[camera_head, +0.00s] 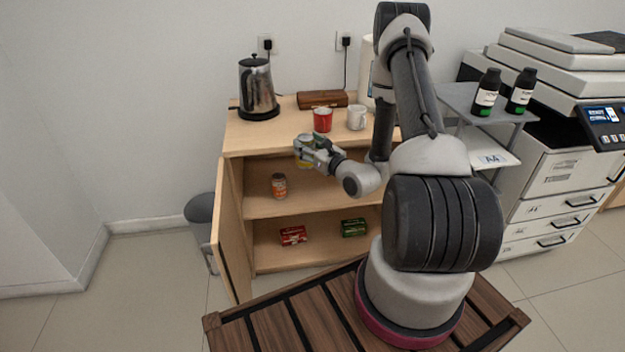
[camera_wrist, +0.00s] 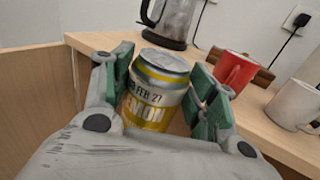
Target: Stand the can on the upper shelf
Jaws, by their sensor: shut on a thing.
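My gripper (camera_head: 318,153) is shut on a yellow and white can (camera_wrist: 156,92) with a silver top. In the wrist view the can sits between the green finger pads, slightly tilted in the picture, and its base is hidden. In the head view the can (camera_head: 303,150) is in front of the cabinet's opening, just below the countertop's front edge. The upper shelf (camera_head: 328,199) is inside the open cabinet, below the gripper. An orange can (camera_head: 279,186) stands upright at its left.
A cabinet door (camera_head: 232,235) stands open at left. The countertop (camera_head: 286,128) holds a kettle (camera_head: 257,88), a red mug (camera_head: 322,120), a white mug (camera_head: 357,117) and a wooden box (camera_head: 322,99). Red (camera_head: 293,236) and green (camera_head: 354,228) boxes lie on the lower shelf. The upper shelf is clear right of the orange can.

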